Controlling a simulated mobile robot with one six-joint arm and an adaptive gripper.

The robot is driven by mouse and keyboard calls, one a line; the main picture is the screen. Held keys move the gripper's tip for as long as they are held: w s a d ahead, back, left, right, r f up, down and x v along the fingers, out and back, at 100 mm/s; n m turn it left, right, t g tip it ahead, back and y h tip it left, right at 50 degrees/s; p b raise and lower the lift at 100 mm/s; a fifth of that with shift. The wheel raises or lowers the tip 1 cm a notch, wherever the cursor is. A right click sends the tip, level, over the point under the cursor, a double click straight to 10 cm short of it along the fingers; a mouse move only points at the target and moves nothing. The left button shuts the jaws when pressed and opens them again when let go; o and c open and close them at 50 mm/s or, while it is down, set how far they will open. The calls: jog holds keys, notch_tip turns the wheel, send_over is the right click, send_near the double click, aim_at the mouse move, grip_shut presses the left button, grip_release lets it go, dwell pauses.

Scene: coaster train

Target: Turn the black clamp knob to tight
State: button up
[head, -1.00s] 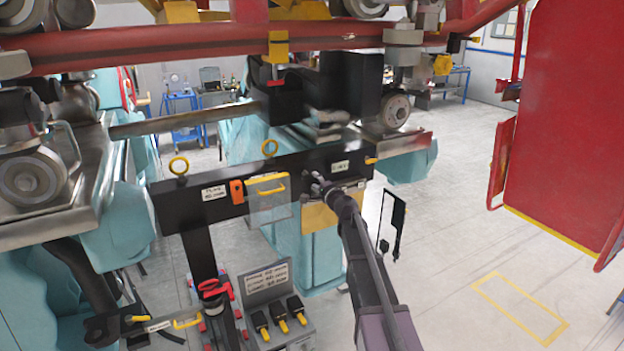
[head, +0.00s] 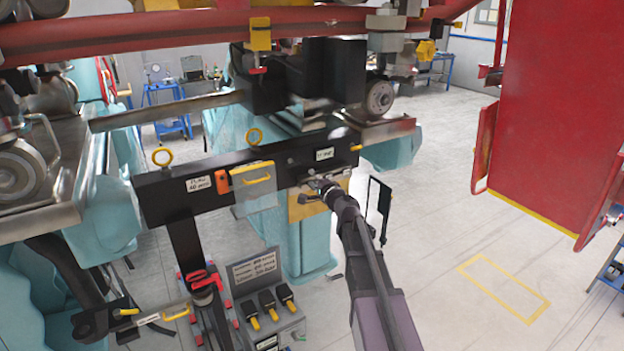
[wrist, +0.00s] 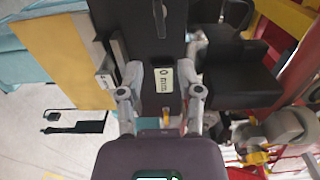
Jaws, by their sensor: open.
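My gripper (head: 322,188) is at the right part of a black beam (head: 215,200) in the head view, in front of a tan plate (head: 301,207). In the wrist view my gripper (wrist: 162,75) is open. Its two fingers stand apart on either side of a dark part with a white "0 mm" label (wrist: 161,79). Nothing is clearly held between them, and I cannot tell whether they touch the part. I cannot make out the black clamp knob for certain; my gripper may hide it.
A control box (head: 264,310) with several black-and-yellow levers stands below. A red rail (head: 180,36) crosses above. A large red panel (head: 553,105) is at right; the floor before it is open.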

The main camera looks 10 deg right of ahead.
grip_shut()
jog(key=n+t+b, duration=0.1)
jog(key=n, duration=0.5)
jog(key=r+n+t+y+b, duration=0.1)
jog(key=n, duration=0.6)
jog(key=r+n+t+b, duration=0.1)
jog(key=n, duration=0.5)
jog(key=shift+w+d+r+b, duration=0.2)
jog(key=shift+w+d+b, duration=0.05)
jog(key=shift+b, duration=0.1)
